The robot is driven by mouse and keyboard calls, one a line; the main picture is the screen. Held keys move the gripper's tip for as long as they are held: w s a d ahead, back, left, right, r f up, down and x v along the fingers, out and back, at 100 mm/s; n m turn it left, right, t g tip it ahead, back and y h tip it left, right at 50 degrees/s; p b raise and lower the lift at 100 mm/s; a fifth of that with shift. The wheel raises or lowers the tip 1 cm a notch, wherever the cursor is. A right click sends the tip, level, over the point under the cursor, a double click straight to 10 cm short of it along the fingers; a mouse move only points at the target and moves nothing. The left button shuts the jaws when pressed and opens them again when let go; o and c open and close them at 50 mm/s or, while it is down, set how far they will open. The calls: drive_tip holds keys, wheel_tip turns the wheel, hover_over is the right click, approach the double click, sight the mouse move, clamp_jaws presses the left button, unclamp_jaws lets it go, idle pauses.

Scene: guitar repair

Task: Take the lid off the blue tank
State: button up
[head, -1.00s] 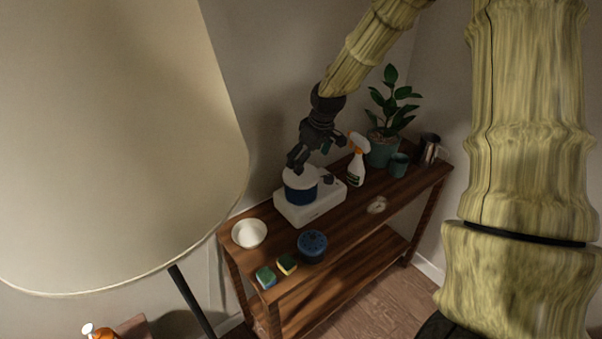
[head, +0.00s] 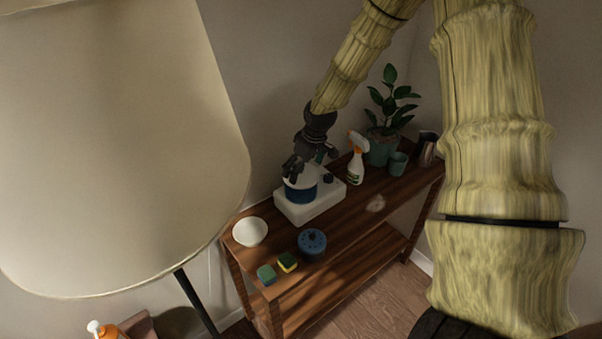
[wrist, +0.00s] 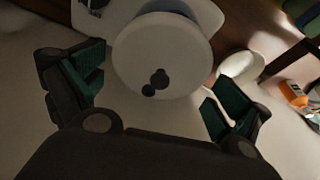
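The blue tank (head: 300,195) sits on a white machine base (head: 325,204) on the wooden shelf table. Its round pale lid fills the upper middle of the wrist view (wrist: 160,55), with small dark knobs near its front edge. In the head view my gripper (head: 302,172) is right above the tank and partly hides the lid. In the wrist view my gripper (wrist: 153,95) is open, its green-padded fingers spread to the left and right of the lid with gaps, holding nothing. The exact height above the lid is hard to tell.
A spray bottle (head: 356,160), a potted plant (head: 384,148) and a teal cup (head: 398,163) stand to the right. A white bowl (head: 250,232), sponges (head: 287,262) and a round blue container (head: 312,243) are in front. A lampshade (head: 115,150) fills the left.

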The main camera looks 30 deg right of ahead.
drive_tip(key=c, duration=1.3)
drive_tip(key=shift+s+r, duration=0.1)
drive_tip(key=shift+s, duration=0.1)
drive_tip(key=shift+c, duration=1.4)
drive_tip(key=shift+s, duration=0.1)
drive_tip(key=shift+c, duration=0.2)
